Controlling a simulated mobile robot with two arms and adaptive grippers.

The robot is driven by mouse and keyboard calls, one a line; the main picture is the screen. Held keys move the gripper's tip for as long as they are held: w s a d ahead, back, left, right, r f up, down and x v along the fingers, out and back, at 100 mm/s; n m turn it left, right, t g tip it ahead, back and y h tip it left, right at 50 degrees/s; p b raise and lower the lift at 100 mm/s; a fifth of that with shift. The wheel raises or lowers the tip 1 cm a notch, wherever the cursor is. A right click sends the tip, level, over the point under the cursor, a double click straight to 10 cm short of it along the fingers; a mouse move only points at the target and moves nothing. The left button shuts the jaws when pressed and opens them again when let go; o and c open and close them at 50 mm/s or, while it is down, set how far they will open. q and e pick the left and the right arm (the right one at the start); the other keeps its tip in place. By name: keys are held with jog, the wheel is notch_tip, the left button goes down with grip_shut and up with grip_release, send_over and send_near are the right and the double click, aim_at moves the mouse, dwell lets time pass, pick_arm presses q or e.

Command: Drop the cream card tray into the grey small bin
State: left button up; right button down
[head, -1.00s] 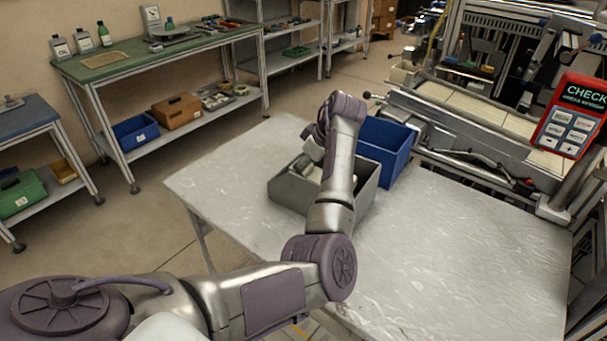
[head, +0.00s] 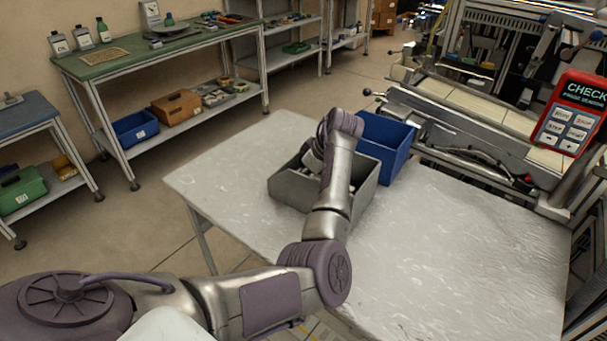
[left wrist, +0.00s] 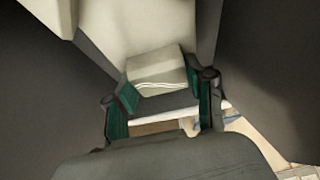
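The grey small bin (head: 290,190) stands on the pale table, partly covered by my left arm. My left gripper (head: 313,160) is down in its opening, largely hidden behind the arm link. In the left wrist view, the cream card tray (left wrist: 157,68) sits between the green-padded fingertips of my left gripper (left wrist: 162,88). Both fingertips appear to touch its sides, and the gripper looks shut on it. Dark grey surfaces lie on both sides of it. The tray cannot be made out clearly in the head view. My right gripper is not in view.
A blue bin (head: 395,145) stands right behind the grey bin. The table (head: 460,260) is clear to the right and front. A machine with a conveyor (head: 470,105) and a red panel (head: 570,115) stand at the back right. A green-topped bench (head: 130,60) is at the left.

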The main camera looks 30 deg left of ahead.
pick_arm(q)
jog(key=o, duration=0.4)
jog(key=shift+r, duration=0.25)
jog(key=v, duration=1.2)
jog(key=shift+s+r+b, duration=0.1)
jog(key=shift+r+b, duration=0.2)
jog(key=shift+r, duration=0.1)
